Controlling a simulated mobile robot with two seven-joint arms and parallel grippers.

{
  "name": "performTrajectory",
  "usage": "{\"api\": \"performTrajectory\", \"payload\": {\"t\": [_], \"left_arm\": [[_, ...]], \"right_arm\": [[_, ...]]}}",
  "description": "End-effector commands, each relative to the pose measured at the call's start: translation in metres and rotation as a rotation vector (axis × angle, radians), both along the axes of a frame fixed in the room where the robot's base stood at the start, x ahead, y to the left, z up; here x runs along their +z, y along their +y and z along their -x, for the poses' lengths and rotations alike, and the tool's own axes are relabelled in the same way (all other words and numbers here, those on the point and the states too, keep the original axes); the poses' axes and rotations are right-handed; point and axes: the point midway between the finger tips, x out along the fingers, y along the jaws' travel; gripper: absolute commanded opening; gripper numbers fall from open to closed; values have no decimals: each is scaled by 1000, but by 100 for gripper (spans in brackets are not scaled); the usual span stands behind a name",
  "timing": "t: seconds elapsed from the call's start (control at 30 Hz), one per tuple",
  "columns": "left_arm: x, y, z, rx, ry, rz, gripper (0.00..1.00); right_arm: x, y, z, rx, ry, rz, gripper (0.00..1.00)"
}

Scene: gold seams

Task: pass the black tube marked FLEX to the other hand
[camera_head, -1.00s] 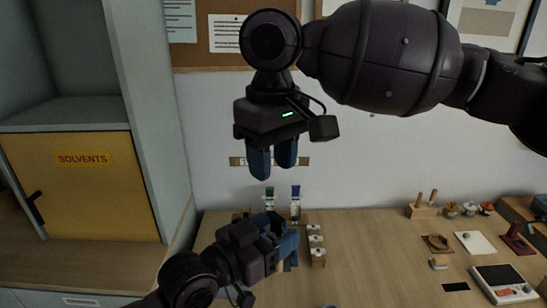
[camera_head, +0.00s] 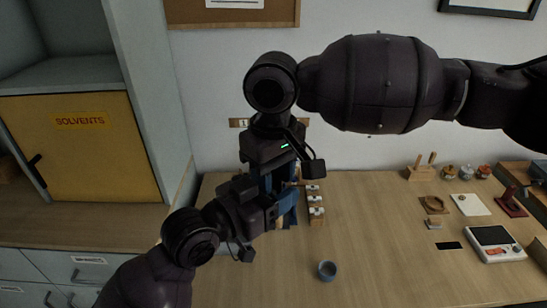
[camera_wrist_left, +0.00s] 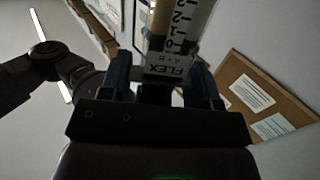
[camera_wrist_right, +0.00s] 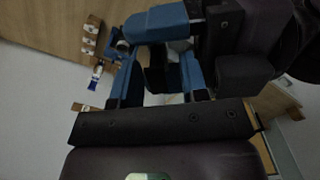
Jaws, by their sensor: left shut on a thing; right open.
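The FLEX tube (camera_wrist_left: 170,40) shows in the left wrist view, with a graduated scale and a white FLEX label, between the blue fingers of my left gripper (camera_wrist_left: 163,88). My left gripper (camera_head: 284,206) is shut on it in the head view, where the tube is mostly hidden by the grippers. My right gripper (camera_head: 278,188) is just above and beside the left one, pointing down. In the right wrist view my right gripper (camera_wrist_right: 157,88) is open, and a dark part stands between its fingers; I cannot tell whether it is the tube. A left blue finger crosses just beyond.
A wooden block with several white-topped items (camera_head: 315,207) stands right of the grippers. A yellow SOLVENTS cabinet (camera_head: 80,145) is left. The front middle is mostly clear.

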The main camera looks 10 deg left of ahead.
Motion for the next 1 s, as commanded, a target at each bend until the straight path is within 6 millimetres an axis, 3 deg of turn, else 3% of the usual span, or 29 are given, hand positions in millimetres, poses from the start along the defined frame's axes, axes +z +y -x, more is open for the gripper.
{"api": "performTrajectory", "payload": {"t": [0.4, 0.67, 0.8, 0.83, 1.0], "left_arm": [[0, 0, 0, 0, 0, 0, 33], [0, 0, 0, 0, 0, 0, 33], [0, 0, 0, 0, 0, 0, 33], [0, 0, 0, 0, 0, 0, 61], [0, 0, 0, 0, 0, 0, 87]], "right_arm": [[-6, 0, 0, 0, 0, 0, 39], [-6, 0, 0, 1, 1, -1, 0], [-6, 0, 1, 2, 1, -1, 0], [-6, 0, 1, 3, 1, -1, 0], [-6, 0, 1, 2, 1, -1, 0]]}}
